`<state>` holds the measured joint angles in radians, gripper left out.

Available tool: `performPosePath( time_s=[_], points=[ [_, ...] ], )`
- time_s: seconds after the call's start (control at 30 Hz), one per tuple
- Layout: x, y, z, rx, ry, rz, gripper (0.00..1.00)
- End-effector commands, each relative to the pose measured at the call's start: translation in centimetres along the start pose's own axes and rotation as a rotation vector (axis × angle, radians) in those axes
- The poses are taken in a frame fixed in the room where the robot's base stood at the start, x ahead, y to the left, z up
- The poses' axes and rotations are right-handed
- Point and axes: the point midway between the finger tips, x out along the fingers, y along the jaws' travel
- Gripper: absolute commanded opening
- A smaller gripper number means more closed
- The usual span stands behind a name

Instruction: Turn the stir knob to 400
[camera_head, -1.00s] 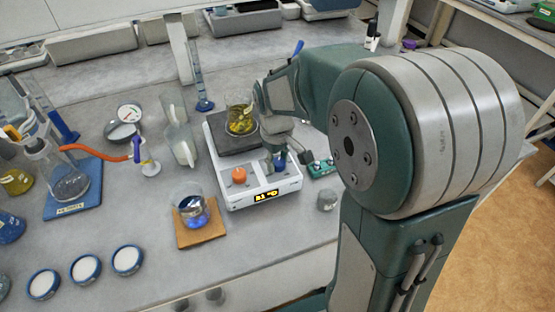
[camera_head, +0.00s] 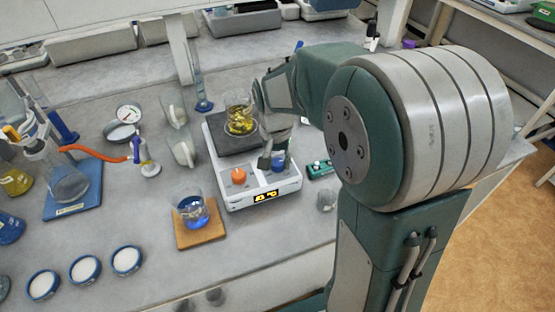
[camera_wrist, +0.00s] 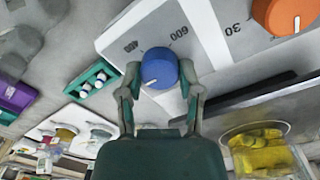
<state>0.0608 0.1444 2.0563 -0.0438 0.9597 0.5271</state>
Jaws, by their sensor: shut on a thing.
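The white hotplate stirrer (camera_head: 235,202) stands on the bench with a lit yellow display (camera_head: 265,196). Its blue knob (camera_head: 278,162) is at the right of the front panel, and an orange knob (camera_head: 238,176) is at the left. In the wrist view the blue knob (camera_wrist: 160,67) sits between the two fingers of my gripper (camera_wrist: 160,78), which is shut on it. The printed 400 and 600 show beside the knob. A short white mark on the knob lies on the side toward my palm, away from both numbers. In the head view my gripper (camera_head: 275,152) partly covers the blue knob.
A beaker with yellow contents (camera_head: 240,115) stands on the stirrer's dark plate, close to my gripper. A teal box (camera_head: 320,168) lies right of the stirrer. A beaker of blue liquid (camera_head: 192,211) stands on a brown pad to the left. Glassware crowds the far left.

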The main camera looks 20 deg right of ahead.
Motion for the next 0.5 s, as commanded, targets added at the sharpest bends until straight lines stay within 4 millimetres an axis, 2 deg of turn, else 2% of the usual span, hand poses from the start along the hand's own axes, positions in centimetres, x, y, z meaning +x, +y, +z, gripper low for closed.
performPosePath(
  time_s=[0.5],
  points=[
    [0.26,0.03,0.15,0.489,-0.027,0.004,0.00]
  ],
)
